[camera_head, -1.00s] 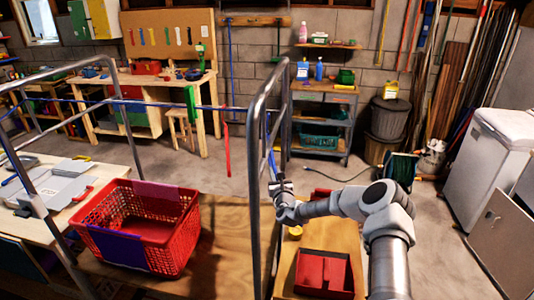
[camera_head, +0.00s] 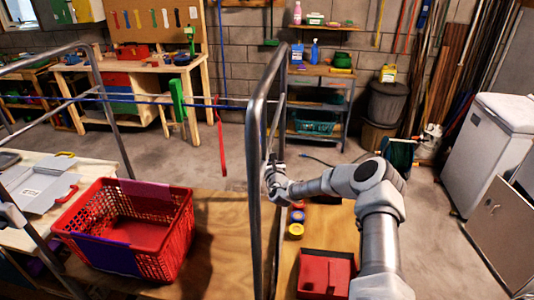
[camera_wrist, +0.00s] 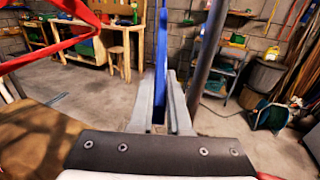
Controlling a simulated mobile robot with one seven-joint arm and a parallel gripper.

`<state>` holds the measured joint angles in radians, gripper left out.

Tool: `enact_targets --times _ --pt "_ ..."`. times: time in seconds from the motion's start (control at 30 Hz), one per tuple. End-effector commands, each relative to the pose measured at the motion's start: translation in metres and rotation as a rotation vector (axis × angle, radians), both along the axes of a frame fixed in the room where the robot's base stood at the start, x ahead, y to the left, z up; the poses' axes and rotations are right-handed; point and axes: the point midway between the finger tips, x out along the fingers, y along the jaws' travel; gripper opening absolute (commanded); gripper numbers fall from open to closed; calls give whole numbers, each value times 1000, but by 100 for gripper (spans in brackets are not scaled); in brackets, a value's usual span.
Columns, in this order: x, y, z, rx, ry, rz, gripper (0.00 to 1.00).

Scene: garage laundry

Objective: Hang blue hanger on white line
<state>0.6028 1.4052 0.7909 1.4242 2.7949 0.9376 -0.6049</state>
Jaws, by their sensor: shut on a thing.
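My gripper (camera_wrist: 161,88) is shut on the blue hanger (camera_wrist: 161,48), which stands up edge-on between the fingers in the wrist view. In the head view my gripper (camera_head: 272,172) is beside the right metal rack frame (camera_head: 256,150), which partly hides it, and the hanger is hard to make out there. A blue line (camera_head: 150,101) runs across between the rack frames. A green hanger (camera_head: 178,100) and a red hanger (camera_head: 221,140) hang at the lines, left of my gripper. The red hanger also shows close in the wrist view (camera_wrist: 55,52).
A red basket (camera_head: 180,225) stands on the wooden table (camera_head: 222,235), below and left of my gripper. A red box (camera_head: 325,270) and small round coloured items (camera_head: 296,230) lie right of the frame. The frame post (camera_wrist: 207,45) rises just right of the hanger in the wrist view.

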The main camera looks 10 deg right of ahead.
Motion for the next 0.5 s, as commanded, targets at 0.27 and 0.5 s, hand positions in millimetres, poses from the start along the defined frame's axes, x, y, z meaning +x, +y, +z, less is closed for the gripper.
enact_targets --times 0.27,0.5 --pt "-2 0 3 0 -5 0 0" --pt "-19 7 3 1 -4 1 0"
